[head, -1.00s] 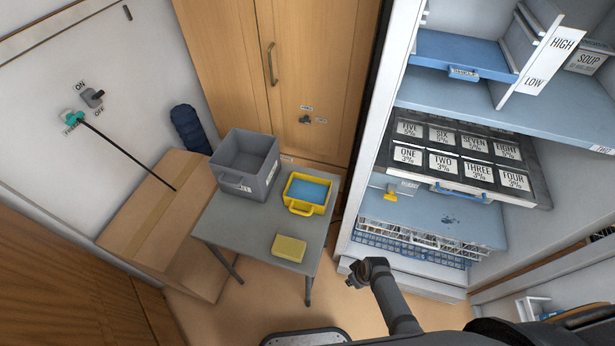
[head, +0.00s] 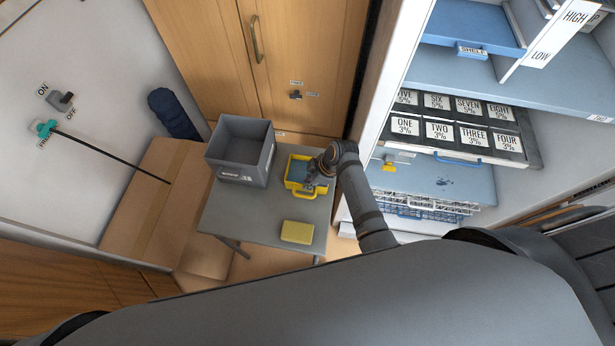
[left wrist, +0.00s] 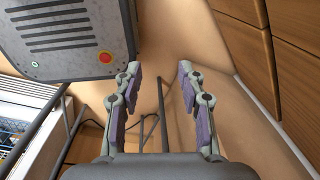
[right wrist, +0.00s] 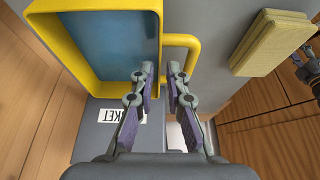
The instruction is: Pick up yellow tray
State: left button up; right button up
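The yellow tray (head: 302,195), with a blue inside, stands on the grey table. My right gripper (head: 316,178) is over its right side in the head view and hides part of it. In the right wrist view the tray's rim (right wrist: 97,88) and its yellow handle loop (right wrist: 197,58) lie just beyond the fingertips of my right gripper (right wrist: 160,74). My left gripper (left wrist: 158,72) is open and empty above the floor, away from the tray.
A grey bin (head: 240,150) stands beside the tray on the grey table (head: 250,208). A yellow sponge-like block (head: 297,232) lies near the table's front edge. A cardboard box (head: 150,210) is left of the table. Shelving (head: 430,180) stands close on the right.

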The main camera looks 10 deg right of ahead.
aim_at(306, 192)
jog(key=x, duration=0.3)
jog(key=shift+s+d+f+p, duration=0.1)
jog(key=shift+s+d+p, duration=0.05)
jog(key=shift+d+p, duration=0.15)
jog(key=shift+x, duration=1.1)
jog(key=shift+c, duration=1.4)
grip_shut()
pick_arm(q)
jog(key=shift+t, duration=0.5)
jog(key=w, duration=0.3)
jog(key=w+a, duration=0.1)
jog(key=w, duration=0.1)
jog(key=shift+w+r, duration=0.3)
jog(key=shift+r, duration=0.1)
jog(key=shift+s, duration=0.2)
